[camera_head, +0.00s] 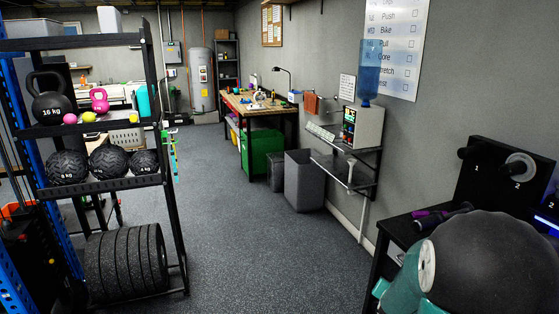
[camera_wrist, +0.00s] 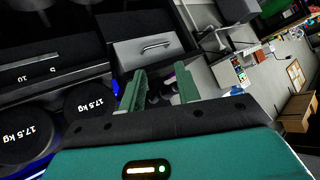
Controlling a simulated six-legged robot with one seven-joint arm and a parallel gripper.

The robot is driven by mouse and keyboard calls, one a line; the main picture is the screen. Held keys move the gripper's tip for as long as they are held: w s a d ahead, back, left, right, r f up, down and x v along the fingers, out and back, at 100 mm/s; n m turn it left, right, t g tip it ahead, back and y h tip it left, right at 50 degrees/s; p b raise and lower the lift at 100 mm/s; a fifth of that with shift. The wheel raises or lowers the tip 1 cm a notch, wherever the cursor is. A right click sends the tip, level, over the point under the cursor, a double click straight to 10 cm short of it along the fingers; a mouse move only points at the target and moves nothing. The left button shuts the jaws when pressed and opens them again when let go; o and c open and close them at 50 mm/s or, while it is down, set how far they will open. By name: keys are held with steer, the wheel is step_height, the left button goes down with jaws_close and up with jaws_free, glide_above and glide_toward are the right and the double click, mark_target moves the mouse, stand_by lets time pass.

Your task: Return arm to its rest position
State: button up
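My arm (camera_head: 490,265) fills the lower right corner of the head view as a dark rounded part with teal pieces. It hides part of a black stand there. My gripper (camera_wrist: 160,70) shows in the wrist view, with two green fingers spread apart and a clear gap between them. Nothing is seen held. Small dark and purplish items show beyond the gap, apparently farther off. The fingers are not made out in the head view.
A black rack (camera_head: 134,184) with kettlebells, balls and plates stands at left. The black stand (camera_head: 397,232) at right holds purple-and-black items (camera_head: 440,214). The wrist view shows 17.5 kg dumbbells (camera_wrist: 25,135) and a grey drawer (camera_wrist: 148,50). The middle floor (camera_head: 235,215) is clear.

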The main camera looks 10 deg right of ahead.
steer(key=s+a+r+n+y, duration=0.3)
steer(key=a+r, duration=0.4)
steer(key=a, duration=0.2)
steer(key=s+a+r+n+y, duration=0.25)
steer(key=a+r, duration=0.35)
steer(key=a, duration=0.4)
steer(key=s+a+r+n+g, duration=0.1)
steer(key=s+a+r+n, duration=0.1)
steer(key=s+a, duration=0.2)
steer(key=s+a+r+n+g, duration=0.2)
steer(key=s+a+r+n, duration=0.1)
steer(key=s, duration=0.7)
steer(key=shift+s+a+r+y, duration=0.35)
steer(key=shift+a+y, duration=0.1)
steer(key=shift+a, duration=0.15)
steer(key=shift+d, duration=0.15)
